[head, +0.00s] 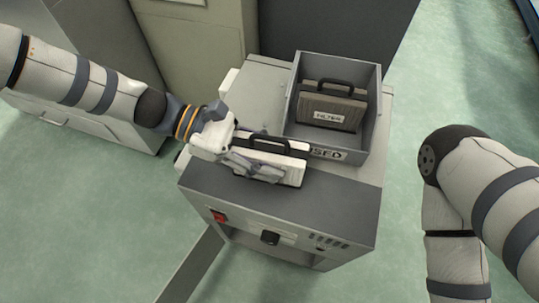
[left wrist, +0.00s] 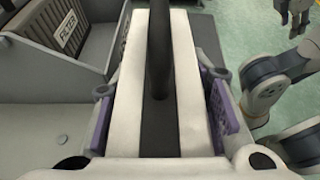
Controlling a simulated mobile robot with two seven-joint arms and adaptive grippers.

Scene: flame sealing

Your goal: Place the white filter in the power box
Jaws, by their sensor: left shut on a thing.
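The white filter (head: 291,171) is a pale block with a dark band and a black handle on top. My left gripper (head: 262,165) is shut on it and holds it over the top of the power box (head: 280,210), a grey cabinet with a dark front panel and a red switch. In the left wrist view the white filter (left wrist: 185,75) runs between the purple-padded fingers of the left gripper (left wrist: 160,115). Whether the filter touches the box, and any slot under it, cannot be told.
A grey bin (head: 371,120) marked "...SED" stands on the box top and holds a dark used filter (head: 330,107) labelled FILTER. It is close beside the white filter. Cabinets (head: 195,45) stand behind at the left. Green floor lies around the box.

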